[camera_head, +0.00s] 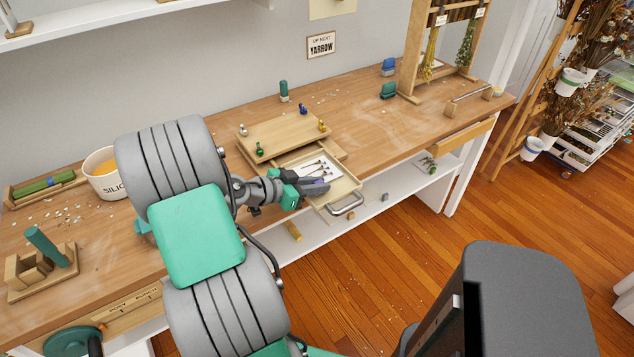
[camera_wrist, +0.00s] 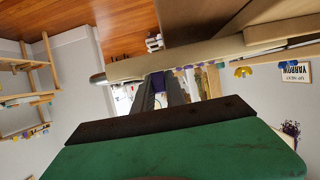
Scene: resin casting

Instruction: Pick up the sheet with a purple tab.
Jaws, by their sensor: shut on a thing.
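A shallow wooden drawer (camera_head: 351,184) stands pulled out below the raised wooden board on the workbench. White paper with dark pressed stems, the sheet (camera_head: 328,163), lies inside it. My gripper (camera_head: 325,187) reaches in from the left, low over the drawer, its grey fingers close together. A small purple patch, the tab (camera_head: 318,180), shows beside the fingers. In the wrist view the purple tab (camera_wrist: 158,81) shows between the two fingertips (camera_wrist: 160,90), and my gripper is shut on it. The fingers hide part of the sheet, and I cannot tell whether it is lifted.
The drawer's metal handle (camera_head: 348,204) sticks out at the front. A wooden board (camera_head: 283,133) with small coloured knobs lies just behind. A white pot (camera_head: 104,184) of orange liquid stands at left. The bench (camera_head: 365,118) is mostly clear to the right.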

